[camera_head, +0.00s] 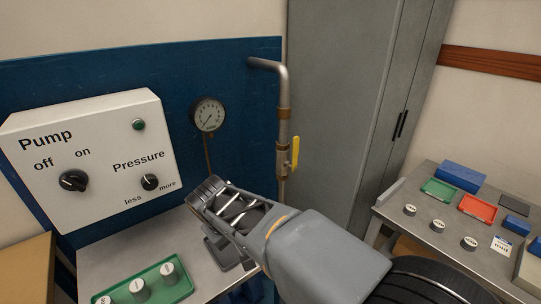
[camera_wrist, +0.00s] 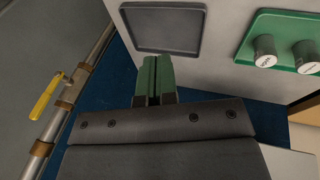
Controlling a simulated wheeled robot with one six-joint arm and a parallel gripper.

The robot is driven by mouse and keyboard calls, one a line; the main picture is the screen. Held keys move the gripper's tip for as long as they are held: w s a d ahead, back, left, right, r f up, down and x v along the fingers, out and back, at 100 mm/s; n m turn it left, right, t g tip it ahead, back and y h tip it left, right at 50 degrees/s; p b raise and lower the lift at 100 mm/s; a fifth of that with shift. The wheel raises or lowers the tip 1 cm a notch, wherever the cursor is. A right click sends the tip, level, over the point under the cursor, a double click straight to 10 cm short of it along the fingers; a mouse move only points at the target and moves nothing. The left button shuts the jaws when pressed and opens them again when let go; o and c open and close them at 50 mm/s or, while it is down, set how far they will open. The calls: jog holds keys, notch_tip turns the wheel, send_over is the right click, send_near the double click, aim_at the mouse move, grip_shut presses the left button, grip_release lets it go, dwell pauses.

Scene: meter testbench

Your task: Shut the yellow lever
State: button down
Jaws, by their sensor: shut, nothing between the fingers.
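The yellow lever (camera_head: 295,153) sits on a valve on the vertical metal pipe (camera_head: 284,110). Its handle stands upright, roughly in line with the pipe and just to its right. In the wrist view the lever (camera_wrist: 45,97) is at the left, beside the pipe and apart from my gripper. My gripper (camera_wrist: 155,67) shows there with its green fingers together and nothing between them. In the head view my arm reaches in from the lower right, and its end is left of and below the lever; the fingertips are not clear there.
A white pump box (camera_head: 92,145) with two knobs and a round gauge (camera_head: 208,113) are on the blue panel (camera_head: 235,70). The table below holds a green tray (camera_head: 180,285) with meters. A grey cabinet (camera_head: 345,90) stands behind the pipe. A second table (camera_head: 425,222) is at right.

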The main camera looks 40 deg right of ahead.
jog(key=w+d+r+g+h+b, duration=0.1)
jog(key=w+d+h, duration=0.3)
jog(key=d, duration=0.2)
jog(key=w+d+g+h+b, duration=0.1)
jog(key=w+d+g+h, duration=0.15)
jog(key=d, duration=0.35)
jog(key=h+b, duration=0.2)
jog(key=h, duration=0.6)
send_near(293, 148)
jog(key=shift+m+t, duration=0.25)
jog(key=shift+m, duration=0.15)
jog(key=d, duration=0.2)
jog(key=d+p, duration=0.1)
jog(key=d, duration=0.1)
jog(key=d+p, duration=0.1)
jog(key=d, duration=0.1)
jog(key=shift+s+r, duration=0.1)
jog(key=shift+s, duration=0.2)
jog(key=shift+d, duration=0.8)
jog(key=shift+a, duration=0.1)
